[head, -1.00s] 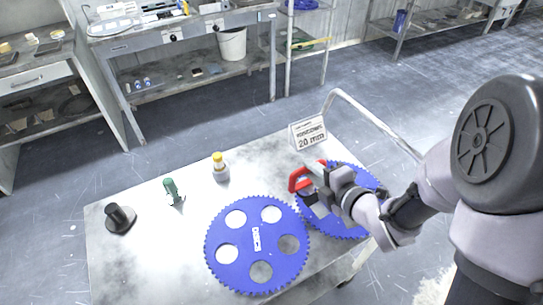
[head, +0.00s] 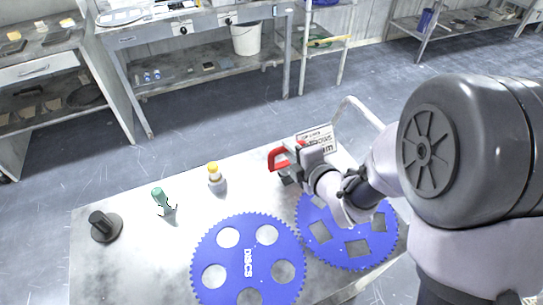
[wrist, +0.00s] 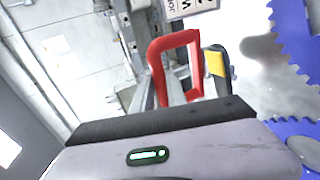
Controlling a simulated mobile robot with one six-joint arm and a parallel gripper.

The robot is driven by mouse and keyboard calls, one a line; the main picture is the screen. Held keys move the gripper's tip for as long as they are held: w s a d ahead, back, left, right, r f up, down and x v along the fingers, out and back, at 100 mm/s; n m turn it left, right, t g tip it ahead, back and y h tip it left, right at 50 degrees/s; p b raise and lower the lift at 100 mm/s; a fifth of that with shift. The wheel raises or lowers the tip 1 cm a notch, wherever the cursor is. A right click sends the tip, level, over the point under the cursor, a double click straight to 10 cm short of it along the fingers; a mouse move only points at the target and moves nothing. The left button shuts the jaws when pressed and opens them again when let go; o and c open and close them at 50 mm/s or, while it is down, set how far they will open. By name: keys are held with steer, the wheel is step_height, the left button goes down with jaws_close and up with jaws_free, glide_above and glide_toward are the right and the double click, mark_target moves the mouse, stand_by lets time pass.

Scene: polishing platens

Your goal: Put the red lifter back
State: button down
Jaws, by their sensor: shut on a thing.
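The red lifter (head: 279,157) has a red loop handle and is held in my gripper (head: 290,172), above the far right part of the cart top. It also shows in the wrist view (wrist: 177,62), upright between the fingers of my gripper (wrist: 176,92). My gripper is shut on it. The lifter's lower part is hidden in the head view. A blue toothed disc with round holes (head: 215,248) lies on the cart top (head: 130,270). A second blue disc with square holes (head: 352,262) lies to its right, partly under my arm.
A black-handled piece (head: 104,228), a green-handled tool (head: 160,198) and a yellow-capped bottle (head: 216,181) stand along the left and far side. A white sign (head: 318,140) stands at the far right edge, close behind my gripper. The cart's left front is clear.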

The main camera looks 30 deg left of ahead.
mark_target(271, 154)
steer(key=a+f+b, duration=0.1)
steer(key=a, duration=0.1)
steer(key=a+f, duration=0.1)
steer(key=a, duration=0.1)
steer(key=a+f+b, duration=0.1)
steer(key=f, duration=0.1)
steer(key=shift+a+f+b, duration=0.1)
steer(key=shift+a+b, duration=0.25)
steer(key=shift+a, duration=0.05)
steer(key=c, duration=1.3)
jaws_free()
steer(key=shift+d, duration=0.1)
